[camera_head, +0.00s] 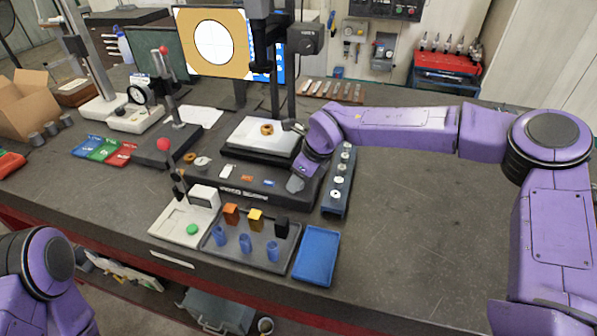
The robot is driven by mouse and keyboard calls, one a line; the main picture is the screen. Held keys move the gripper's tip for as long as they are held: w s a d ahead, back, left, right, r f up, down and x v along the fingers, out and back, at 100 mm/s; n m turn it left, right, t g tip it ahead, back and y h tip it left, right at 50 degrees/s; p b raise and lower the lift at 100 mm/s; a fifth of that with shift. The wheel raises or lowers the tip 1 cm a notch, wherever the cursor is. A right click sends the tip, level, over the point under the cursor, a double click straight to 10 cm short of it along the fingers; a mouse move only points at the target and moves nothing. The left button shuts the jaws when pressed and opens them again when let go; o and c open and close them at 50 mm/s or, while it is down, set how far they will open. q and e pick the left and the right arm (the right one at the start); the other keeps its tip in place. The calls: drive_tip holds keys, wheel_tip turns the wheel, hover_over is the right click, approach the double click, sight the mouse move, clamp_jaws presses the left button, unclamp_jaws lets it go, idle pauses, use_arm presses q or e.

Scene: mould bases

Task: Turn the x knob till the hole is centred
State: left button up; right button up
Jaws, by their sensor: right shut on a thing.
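The monitor (183,42) at the back shows a tan field with a white round hole (214,43) near its middle; part of the screen is behind the microscope column. The pale stage (245,139) stands under the column and carries a small orange-brown ring part (267,129). My right gripper (294,126) is at the stage's right side, shut on what appears to be the x knob; the knob itself is mostly hidden by the fingers and wrist. My left arm shows at the lower left, but its gripper is out of view.
A grey tray (222,256) with blue and coloured pieces, an empty blue tray (317,256) and a rack (335,203) stand in front and right. A red-knobbed stand (165,145) is left. The table's right side is clear.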

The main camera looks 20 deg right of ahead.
idle(0.4)
drive_tip(key=o, duration=1.1)
drive_tip(key=shift+c, duration=0.2)
drive_tip(key=b+v, duration=0.2)
drive_tip(key=v, duration=0.8)
drive_tip(key=shift+r+b, duration=0.25)
drive_tip(key=shift+b, duration=0.1)
drive_tip(key=shift+d, duration=0.15)
